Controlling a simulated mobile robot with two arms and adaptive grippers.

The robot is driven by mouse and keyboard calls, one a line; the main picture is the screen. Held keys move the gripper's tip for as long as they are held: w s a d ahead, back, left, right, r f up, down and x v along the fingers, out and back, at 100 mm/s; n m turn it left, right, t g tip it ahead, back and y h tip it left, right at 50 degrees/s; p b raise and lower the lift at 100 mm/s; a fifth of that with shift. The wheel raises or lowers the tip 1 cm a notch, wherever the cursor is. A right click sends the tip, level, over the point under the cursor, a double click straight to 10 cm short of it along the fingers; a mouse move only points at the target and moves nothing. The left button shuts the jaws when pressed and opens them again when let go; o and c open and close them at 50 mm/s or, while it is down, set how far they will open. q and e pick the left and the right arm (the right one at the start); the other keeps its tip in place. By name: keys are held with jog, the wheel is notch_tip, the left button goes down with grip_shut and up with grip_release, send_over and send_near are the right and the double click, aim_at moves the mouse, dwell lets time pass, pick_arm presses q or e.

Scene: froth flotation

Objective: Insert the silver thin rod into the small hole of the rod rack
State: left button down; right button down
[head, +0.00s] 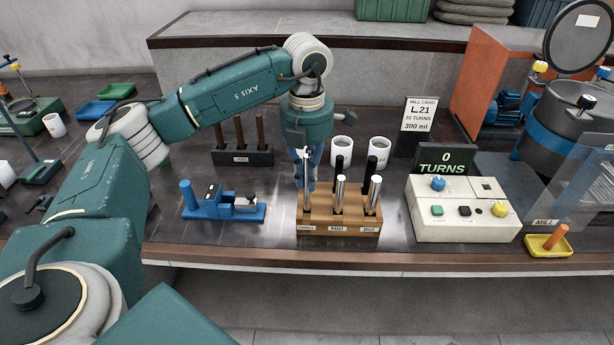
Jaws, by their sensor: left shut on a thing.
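The wooden rod rack (316,216) stands near the table's front edge, with labels for small, mid and big along its front. Two thicker silver rods stand upright in it, one in the middle hole (339,193) and one in the big hole (375,193). My left gripper (306,180) points down over the rack's left end and is shut on the silver thin rod (307,199). The thin rod is upright, its lower end at the small hole's place. I cannot tell how deep it sits in the hole. My right gripper is not in view.
A blue fixture (223,208) lies left of the rack, and a control box (462,211) stands to the right. Behind are white cups (342,150), dark upright rods and a dark rack (242,157). Bare table lies between the fixture and rack.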

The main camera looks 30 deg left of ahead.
aim_at(307, 156)
pick_arm(q)
jog(key=shift+f, duration=0.15)
jog(key=shift+f+b, duration=0.6)
dwell(1.2)
jog(key=shift+f+b, duration=1.45)
jog(key=shift+f, duration=0.65)
dwell(1.3)
jog(key=c, duration=1.7)
grip_release()
jog(key=shift+r, duration=0.1)
notch_tip(307, 156, up, 12)
jog(key=shift+f, duration=0.1)
